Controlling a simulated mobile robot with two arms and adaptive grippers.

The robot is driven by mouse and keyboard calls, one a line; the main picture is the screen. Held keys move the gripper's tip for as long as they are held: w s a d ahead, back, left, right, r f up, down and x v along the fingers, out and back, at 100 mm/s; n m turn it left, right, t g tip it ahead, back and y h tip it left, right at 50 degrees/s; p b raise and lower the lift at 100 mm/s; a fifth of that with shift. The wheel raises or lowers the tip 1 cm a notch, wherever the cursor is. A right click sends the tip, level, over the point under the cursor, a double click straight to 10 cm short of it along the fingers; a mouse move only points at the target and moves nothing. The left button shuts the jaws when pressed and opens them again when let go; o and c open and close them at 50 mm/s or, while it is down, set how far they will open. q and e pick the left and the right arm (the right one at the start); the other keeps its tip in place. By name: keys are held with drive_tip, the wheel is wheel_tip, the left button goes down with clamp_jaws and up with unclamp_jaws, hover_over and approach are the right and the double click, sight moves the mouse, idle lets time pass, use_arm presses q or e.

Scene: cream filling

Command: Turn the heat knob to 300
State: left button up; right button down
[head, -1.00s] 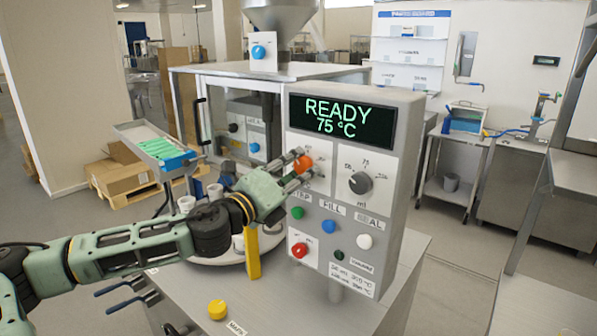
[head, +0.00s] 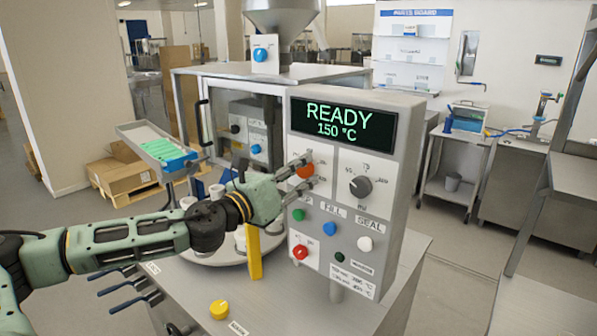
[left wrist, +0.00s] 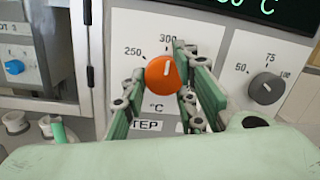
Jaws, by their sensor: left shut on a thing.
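The orange heat knob (head: 304,171) is on the grey control panel (head: 405,115) below the display. In the left wrist view the knob (left wrist: 162,76) has a pale mark near its top, with the labels 250 and 300 around it. The display (head: 342,125) reads READY 150 °C. My left gripper (head: 309,170) is at the knob, shut on it, with one finger on either side. Its fingers partly hide the dial's labels. My right gripper is not in view.
A grey knob (head: 360,187) is just right of the heat knob. Green (head: 298,215), blue (head: 329,228), white (head: 364,243) and red (head: 300,252) buttons sit below. A yellow upright part (head: 254,255) stands beneath my left gripper.

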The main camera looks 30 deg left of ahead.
use_arm(q)
drive_tip(key=shift+a+f, duration=0.1)
drive_tip(key=shift+f, duration=0.1)
drive_tip(key=o, duration=0.8)
drive_tip(key=shift+o, duration=0.9)
drive_tip(key=shift+a, duration=0.2)
drive_tip(key=shift+d+r, duration=0.1)
drive_tip(key=shift+d, duration=0.05)
drive_tip(key=shift+s+a+f, duration=0.2)
drive_tip(key=shift+s+a, duration=0.05)
drive_tip(key=shift+s, duration=0.25)
drive_tip(key=s+a, duration=0.1)
drive_tip(key=s, duration=1)
drive_tip(key=shift+f, duration=0.35)
drive_tip(key=shift+w, duration=0.1)
